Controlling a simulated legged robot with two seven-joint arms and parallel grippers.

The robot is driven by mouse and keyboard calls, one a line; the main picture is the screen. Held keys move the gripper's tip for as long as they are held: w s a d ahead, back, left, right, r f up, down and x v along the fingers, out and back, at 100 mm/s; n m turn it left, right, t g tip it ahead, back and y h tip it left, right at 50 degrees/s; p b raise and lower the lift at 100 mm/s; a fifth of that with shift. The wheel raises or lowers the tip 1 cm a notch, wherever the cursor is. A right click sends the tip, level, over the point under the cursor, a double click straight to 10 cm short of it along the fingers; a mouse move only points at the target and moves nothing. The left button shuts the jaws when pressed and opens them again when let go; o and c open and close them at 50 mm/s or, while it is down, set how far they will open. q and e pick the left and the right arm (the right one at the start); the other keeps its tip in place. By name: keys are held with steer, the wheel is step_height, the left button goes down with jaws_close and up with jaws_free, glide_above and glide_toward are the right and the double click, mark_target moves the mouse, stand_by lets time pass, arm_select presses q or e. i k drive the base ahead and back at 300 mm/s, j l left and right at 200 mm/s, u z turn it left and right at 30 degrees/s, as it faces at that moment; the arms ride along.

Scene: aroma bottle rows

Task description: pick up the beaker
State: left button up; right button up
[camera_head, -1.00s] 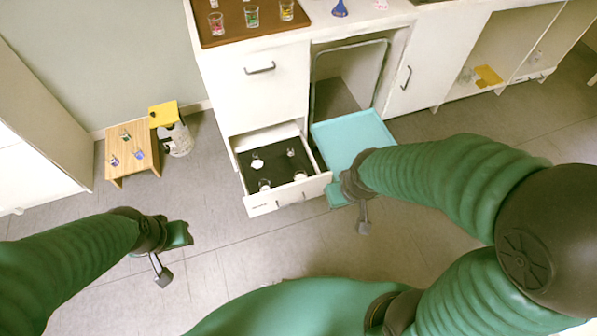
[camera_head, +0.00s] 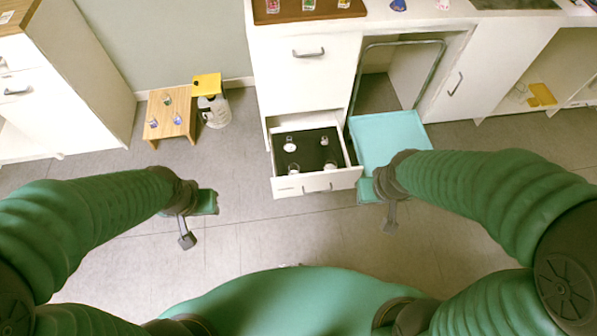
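Several small glass vessels sit on the black floor of the open drawer (camera_head: 317,184). One at its back left holds something white (camera_head: 290,144), and a clear one is at the front right (camera_head: 329,166). They look like beakers, but they are too small to tell apart surely. My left gripper (camera_head: 197,221) is open and empty over the bare floor, left of the drawer. My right gripper (camera_head: 379,205) is open and empty, in front of the turquoise tray and right of the drawer. Neither touches a vessel.
A turquoise tray (camera_head: 385,140) is right of the drawer. A small wooden stool (camera_head: 174,118) with several small vessels stands left, beside a white container with a yellow top (camera_head: 206,84). A brown tray (camera_head: 290,13) with coloured glasses is on the counter. The floor between is clear.

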mark_target(292, 167)
steer(key=i+j, duration=0.35)
steer(key=i, duration=0.15)
steer(key=i+j, duration=0.35)
steer(key=i, duration=0.15)
steer(key=i+j, duration=0.3)
steer(key=i, duration=0.2)
